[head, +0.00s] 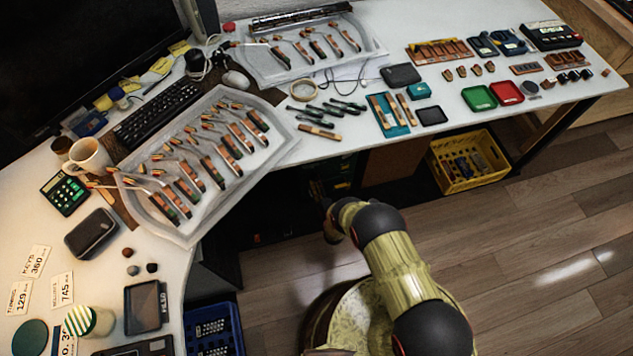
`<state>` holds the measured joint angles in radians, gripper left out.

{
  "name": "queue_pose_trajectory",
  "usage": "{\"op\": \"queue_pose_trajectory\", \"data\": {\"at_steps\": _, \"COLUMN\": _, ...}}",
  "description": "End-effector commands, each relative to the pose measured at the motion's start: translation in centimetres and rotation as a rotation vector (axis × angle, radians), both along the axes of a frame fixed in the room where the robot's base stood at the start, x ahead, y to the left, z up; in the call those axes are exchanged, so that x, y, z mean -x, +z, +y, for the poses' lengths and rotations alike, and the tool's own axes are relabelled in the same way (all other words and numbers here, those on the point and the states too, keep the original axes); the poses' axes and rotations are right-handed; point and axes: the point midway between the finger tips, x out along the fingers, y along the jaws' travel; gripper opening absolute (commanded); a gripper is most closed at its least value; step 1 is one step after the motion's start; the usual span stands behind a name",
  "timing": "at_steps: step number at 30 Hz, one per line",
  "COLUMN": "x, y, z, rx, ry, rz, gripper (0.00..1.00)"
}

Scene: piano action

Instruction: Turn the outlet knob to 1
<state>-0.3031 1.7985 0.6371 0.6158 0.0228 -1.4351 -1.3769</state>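I cannot make out an outlet knob in the head view. My arm reaches from the lower right toward the shaded space below the desk's inner edge.
The white desk (300,152) bends around my arm and carries trays of piano parts, a keyboard (157,112), a mug (90,156) and tools. A yellow crate (464,183) and a blue crate (212,328) stand below. The wooden floor (540,225) at right is clear.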

Motion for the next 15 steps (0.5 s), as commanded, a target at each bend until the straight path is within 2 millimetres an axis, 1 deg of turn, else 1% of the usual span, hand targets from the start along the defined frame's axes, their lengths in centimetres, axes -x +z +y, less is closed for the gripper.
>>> {"op": "queue_pose_trajectory", "data": {"at_steps": 1, "x": 0.01, "y": 0.01, "z": 0.0, "rx": 0.0, "ry": 0.0, "rz": 0.0, "gripper": 0.44}}
{"op": "queue_pose_trajectory", "data": {"at_steps": 4, "x": 0.01, "y": 0.01, "z": -0.01, "rx": 0.0, "ry": 0.0, "rz": 0.0, "gripper": 0.5}}
{"op": "queue_pose_trajectory", "data": {"at_steps": 5, "x": 0.01, "y": 0.02, "z": -0.02, "rx": 0.0, "ry": 0.0, "rz": -0.001, "gripper": 0.51}}
{"op": "queue_pose_trajectory", "data": {"at_steps": 12, "x": 0.02, "y": 0.03, "z": -0.03, "rx": 0.0, "ry": 0.0, "rz": -0.001, "gripper": 0.51}}
{"op": "queue_pose_trajectory", "data": {"at_steps": 15, "x": 0.38, "y": 0.0, "z": -0.13, "rx": 0.0, "ry": 0.0, "rz": 0.0, "gripper": 0.51}}
